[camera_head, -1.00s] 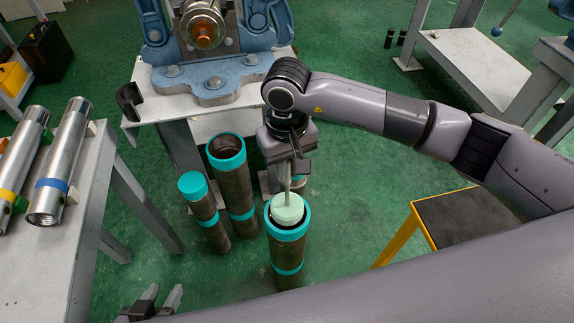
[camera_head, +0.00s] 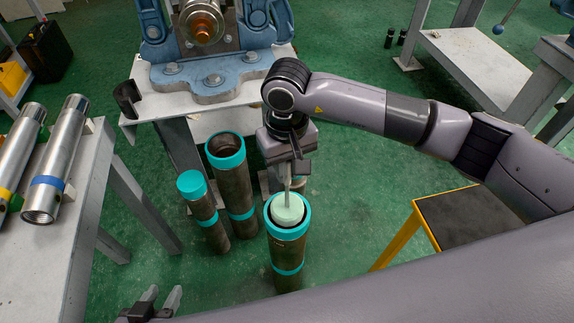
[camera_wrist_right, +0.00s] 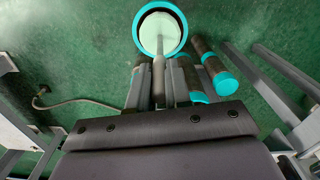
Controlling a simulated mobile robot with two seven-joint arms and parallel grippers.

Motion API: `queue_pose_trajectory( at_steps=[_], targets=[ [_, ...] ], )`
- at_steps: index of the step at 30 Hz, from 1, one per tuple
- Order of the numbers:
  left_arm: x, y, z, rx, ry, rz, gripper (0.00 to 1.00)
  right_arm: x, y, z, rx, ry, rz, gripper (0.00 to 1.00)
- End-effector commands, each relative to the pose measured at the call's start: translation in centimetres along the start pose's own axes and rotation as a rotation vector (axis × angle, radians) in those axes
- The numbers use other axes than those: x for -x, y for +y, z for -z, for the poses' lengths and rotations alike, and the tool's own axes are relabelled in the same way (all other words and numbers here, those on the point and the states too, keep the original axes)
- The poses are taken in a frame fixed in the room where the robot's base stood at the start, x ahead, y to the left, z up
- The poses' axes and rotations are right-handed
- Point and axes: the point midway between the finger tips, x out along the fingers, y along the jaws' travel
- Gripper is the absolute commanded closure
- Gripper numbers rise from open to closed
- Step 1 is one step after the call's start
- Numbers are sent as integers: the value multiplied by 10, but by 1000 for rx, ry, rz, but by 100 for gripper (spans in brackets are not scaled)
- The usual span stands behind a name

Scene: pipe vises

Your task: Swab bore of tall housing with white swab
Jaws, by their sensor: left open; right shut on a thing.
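The white swab has a pale round head (camera_head: 287,208) at the mouth of a tall brown housing with teal bands (camera_head: 287,250). The head sits inside the teal rim, with a dark gap showing around part of it. My right gripper (camera_head: 288,172) is shut on the swab's handle, above the housing. In the right wrist view the pale head (camera_wrist_right: 160,32) fills most of the teal ring, and the handle runs back between the fingers (camera_wrist_right: 160,88). How deep the head sits is hard to tell. My left gripper (camera_head: 158,300) is open and empty at the bottom left.
Two more teal-banded housings, one open-topped (camera_head: 228,160) and one shorter and capped (camera_head: 196,195), stand left of it. A blue vise (camera_head: 213,78) is on a bench behind. Silver cylinders (camera_head: 58,160) lie on the left table. A yellow-framed stand (camera_head: 455,215) is at right.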

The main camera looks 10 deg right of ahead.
Motion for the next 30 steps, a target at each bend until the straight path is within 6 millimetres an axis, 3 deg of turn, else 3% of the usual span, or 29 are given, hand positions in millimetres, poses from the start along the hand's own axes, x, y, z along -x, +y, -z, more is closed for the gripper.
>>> queue_pose_trajectory(
  at_steps=[30],
  targets=[
    [-16, 0, -22, 0, -1, 0, 57, -27, 0, 0, 0, 1, 1, 100]
  ],
)
